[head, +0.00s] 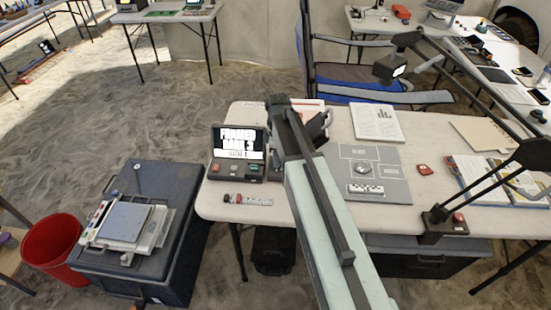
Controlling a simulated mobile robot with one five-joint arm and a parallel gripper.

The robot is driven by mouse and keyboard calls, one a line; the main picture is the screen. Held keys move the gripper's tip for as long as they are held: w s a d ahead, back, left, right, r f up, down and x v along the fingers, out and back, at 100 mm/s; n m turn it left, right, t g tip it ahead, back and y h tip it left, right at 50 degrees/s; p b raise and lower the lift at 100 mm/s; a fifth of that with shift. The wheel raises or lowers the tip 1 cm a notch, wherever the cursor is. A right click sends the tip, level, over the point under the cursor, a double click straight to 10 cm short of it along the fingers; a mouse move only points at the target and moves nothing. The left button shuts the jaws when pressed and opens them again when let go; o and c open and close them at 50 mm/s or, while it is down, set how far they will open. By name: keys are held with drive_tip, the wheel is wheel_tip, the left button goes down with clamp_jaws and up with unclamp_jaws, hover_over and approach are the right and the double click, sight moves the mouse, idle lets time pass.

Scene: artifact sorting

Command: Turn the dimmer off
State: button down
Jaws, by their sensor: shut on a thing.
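No part is clearly marked as the dimmer. The black desk lamp's base (443,226) at the right front edge carries a red knob (458,217). My arm reaches over the table just right of the console. My gripper (319,127) shows only as dark parts beside the arm's far end. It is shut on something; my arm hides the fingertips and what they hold.
A grey board (390,187) with a round piece, a red device (422,171) and papers (376,123) lie on the table (300,212). The lamp's boom crosses the right side. A dark case (190,245) and a red bin (50,240) stand at left, with sandy floor behind.

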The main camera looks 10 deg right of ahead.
drive_tip(key=shift+d, duration=0.1)
drive_tip(key=c, duration=1.2)
unclamp_jaws()
drive_tip(key=shift+o, duration=0.2)
drive_tip(key=shift+r, duration=0.1)
wheel_tip(320, 180, up, 8)
drive_tip(key=p, duration=0.8)
drive_tip(key=shift+f, duration=0.2)
